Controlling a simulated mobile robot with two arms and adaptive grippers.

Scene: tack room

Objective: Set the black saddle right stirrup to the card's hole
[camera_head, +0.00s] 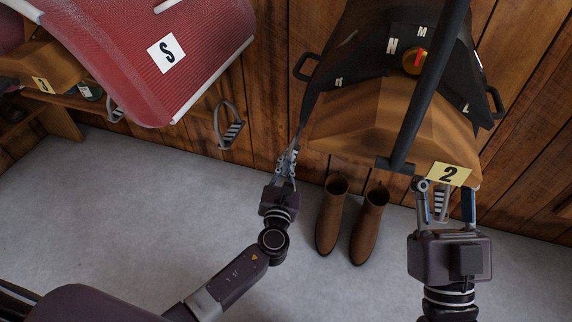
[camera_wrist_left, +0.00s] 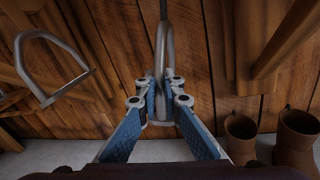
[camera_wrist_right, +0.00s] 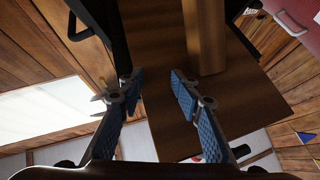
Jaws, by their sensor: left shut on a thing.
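The black saddle (camera_head: 350,55) sits on a wooden rack (camera_head: 350,125) at the upper right of the head view. A round red-and-orange dial (camera_head: 413,61) and white letters show on it. A yellow card (camera_head: 448,174) reading "2" is on the rack's front. My left gripper (camera_head: 289,158) is at the saddle's picture-left side, below its hanging strap. In the left wrist view it is shut on a grey metal stirrup (camera_wrist_left: 161,45); the fingers hide part of it. My right gripper (camera_head: 445,204) is open and empty below the card. Strap holes cannot be made out.
A red saddle (camera_head: 195,50) with an "S" card is at upper left, its stirrup (camera_head: 229,128) hanging. Brown boots (camera_head: 332,215) stand on the grey floor. A black bar (camera_head: 431,85) crosses before the black saddle. Floor at lower left is clear.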

